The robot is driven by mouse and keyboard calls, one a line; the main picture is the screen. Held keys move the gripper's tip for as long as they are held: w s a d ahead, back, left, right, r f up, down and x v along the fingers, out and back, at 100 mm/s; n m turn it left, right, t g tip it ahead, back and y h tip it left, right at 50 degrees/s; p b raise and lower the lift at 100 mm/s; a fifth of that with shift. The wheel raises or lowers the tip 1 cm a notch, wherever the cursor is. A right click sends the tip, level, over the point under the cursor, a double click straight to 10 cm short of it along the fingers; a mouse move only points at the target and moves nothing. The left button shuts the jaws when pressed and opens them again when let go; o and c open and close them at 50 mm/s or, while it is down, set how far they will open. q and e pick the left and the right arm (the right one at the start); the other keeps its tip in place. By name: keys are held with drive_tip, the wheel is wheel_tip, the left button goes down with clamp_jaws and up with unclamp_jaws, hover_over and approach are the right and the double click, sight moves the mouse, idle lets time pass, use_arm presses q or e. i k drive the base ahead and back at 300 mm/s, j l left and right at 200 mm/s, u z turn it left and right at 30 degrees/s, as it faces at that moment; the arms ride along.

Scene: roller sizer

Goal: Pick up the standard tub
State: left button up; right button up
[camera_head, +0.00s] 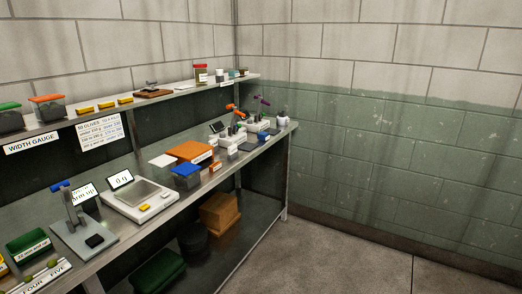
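No tub in view has a label I can read as "standard", so I cannot tell which one it is. A dark tub with a blue lid (187,176) stands on the bench beside an orange box. A tub with an orange lid (48,107) and a tub with a green lid (10,117) stand on the upper shelf at left. An open green bin (27,247) with a white label sits at the near left of the bench. Neither of my grippers is in view.
A scale (139,199) reading 0 g and a grey gauge stand (82,232) occupy the near bench (140,238). An orange box (190,152) and small devices stand farther back. A cardboard box (219,212) sits below. The floor (345,255) at right is clear.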

sight(262, 135)
drive_tip(key=i, duration=0.75)
drive_tip(key=i+l, duration=0.25)
drive_tip(key=i, duration=0.15)
drive_tip(key=i+l+u, duration=0.1)
drive_tip(key=i+l, duration=0.15)
drive_tip(key=i, duration=0.1)
